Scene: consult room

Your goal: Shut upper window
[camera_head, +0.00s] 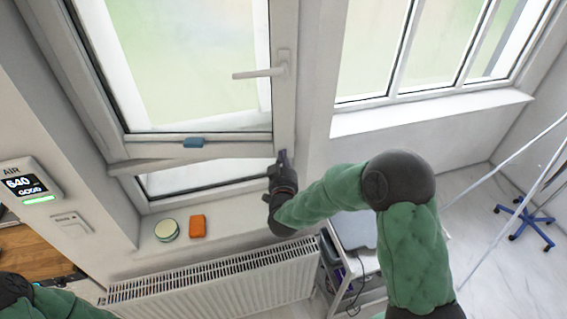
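The upper window (284,110) is at the upper left, a white-framed sash with pale glass. It seems to stand slightly out of its frame, with a slanting gap along its lower edge. Its white handle (262,72) points sideways to the left. My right gripper (283,157) is dark and in front of the sash's lower right corner, below the handle. Its fingers look close together and hold nothing visible. I cannot tell whether they touch the frame. My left arm shows at the bottom left corner; its gripper is not clearly visible.
A blue block (193,142) rests at the sash's lower edge. A round tin (167,230) and orange block (197,226) sit on the sill above the radiator (215,285). A cart (355,262) stands beside the radiator. An air monitor (28,186) is on the left wall.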

